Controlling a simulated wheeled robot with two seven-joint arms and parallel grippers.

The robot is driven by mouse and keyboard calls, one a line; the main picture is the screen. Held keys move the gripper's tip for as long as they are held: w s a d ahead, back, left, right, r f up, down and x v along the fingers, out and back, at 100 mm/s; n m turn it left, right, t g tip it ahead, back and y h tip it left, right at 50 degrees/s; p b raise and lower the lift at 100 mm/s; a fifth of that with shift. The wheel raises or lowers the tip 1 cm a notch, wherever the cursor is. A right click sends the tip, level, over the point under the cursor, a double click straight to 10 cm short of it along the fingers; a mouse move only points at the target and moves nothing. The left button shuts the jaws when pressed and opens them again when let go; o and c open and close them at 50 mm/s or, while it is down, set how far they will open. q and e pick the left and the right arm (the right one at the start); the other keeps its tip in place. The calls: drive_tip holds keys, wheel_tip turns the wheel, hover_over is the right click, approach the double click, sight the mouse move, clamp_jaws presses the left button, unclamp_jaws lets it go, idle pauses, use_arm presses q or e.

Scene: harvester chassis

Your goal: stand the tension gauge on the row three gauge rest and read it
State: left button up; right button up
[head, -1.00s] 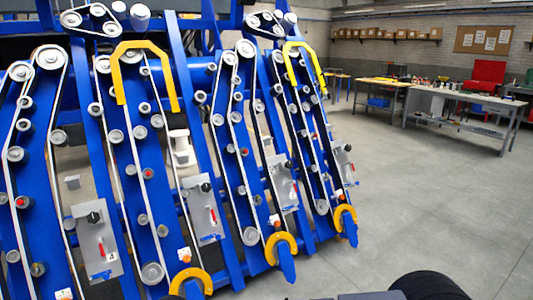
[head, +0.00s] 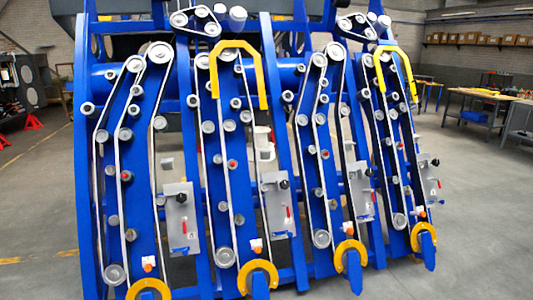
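Neither of my grippers is in view. The blue harvester chassis (head: 88,190) fills the middle, with several slanted belt rows. Each plate carries a black knob and a red handle. The plates' number tags are too small to read now, and no gauge reading can be made out.
Yellow curved guards (head: 240,46) stand out at the upper rows, and yellow rings (head: 262,268) at their lower ends. A workbench (head: 475,98) stands at the right back. Red stands (head: 33,122) are at the far left. The floor (head: 475,230) on the right is clear.

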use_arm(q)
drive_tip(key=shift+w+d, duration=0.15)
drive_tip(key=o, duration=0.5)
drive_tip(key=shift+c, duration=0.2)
